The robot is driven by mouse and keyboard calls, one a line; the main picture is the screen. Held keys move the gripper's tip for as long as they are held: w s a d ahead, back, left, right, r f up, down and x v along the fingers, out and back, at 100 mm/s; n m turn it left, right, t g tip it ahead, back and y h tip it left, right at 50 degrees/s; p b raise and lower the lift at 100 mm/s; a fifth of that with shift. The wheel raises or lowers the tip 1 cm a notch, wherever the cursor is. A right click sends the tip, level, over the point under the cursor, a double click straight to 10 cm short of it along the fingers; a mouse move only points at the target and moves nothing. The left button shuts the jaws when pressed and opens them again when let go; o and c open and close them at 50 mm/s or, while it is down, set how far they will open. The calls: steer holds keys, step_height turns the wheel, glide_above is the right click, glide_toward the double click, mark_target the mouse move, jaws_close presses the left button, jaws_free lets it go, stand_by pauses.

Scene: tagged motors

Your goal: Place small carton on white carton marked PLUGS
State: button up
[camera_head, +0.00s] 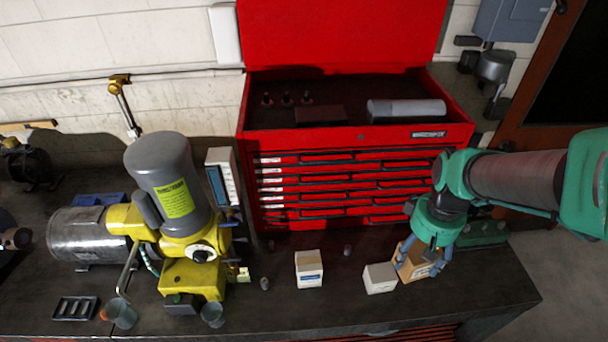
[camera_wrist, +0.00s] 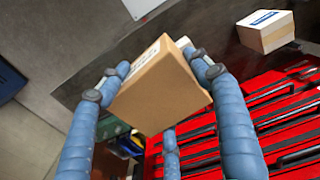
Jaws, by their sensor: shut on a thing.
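A small brown carton (camera_head: 409,264) is between the blue fingers of my gripper (camera_head: 418,267) at the right of the bench. It fills the middle of the wrist view (camera_wrist: 160,92), with fingers on both sides. I cannot tell whether it touches the bench. A plain white carton (camera_head: 380,278) stands just left of it. No lettering is readable on either, so I cannot tell which is marked PLUGS.
A red tool chest (camera_head: 345,190) stands behind the cartons. A yellow and grey machine (camera_head: 180,225) fills the left of the bench. Small metal pieces (camera_head: 347,250) stand near the cartons. The dark bench top (camera_head: 440,300) is clear at the front right.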

steer(key=s+a+n+p, duration=0.2)
steer(key=s+a+n, duration=0.1)
steer(key=a, duration=0.7)
steer(key=s+a+n+p, duration=0.2)
steer(key=a+n+p, duration=0.15)
steer(key=a, duration=0.65)
steer(key=f, duration=0.5)
steer(key=shift+s+a+b, duration=0.1)
steer(key=shift+a+b, duration=0.15)
steer(key=shift+b, duration=0.1)
glide_above(308, 262)
steer(key=shift+f, duration=0.65)
steer(key=shift+f, duration=0.15)
steer(key=shift+f, duration=1.65)
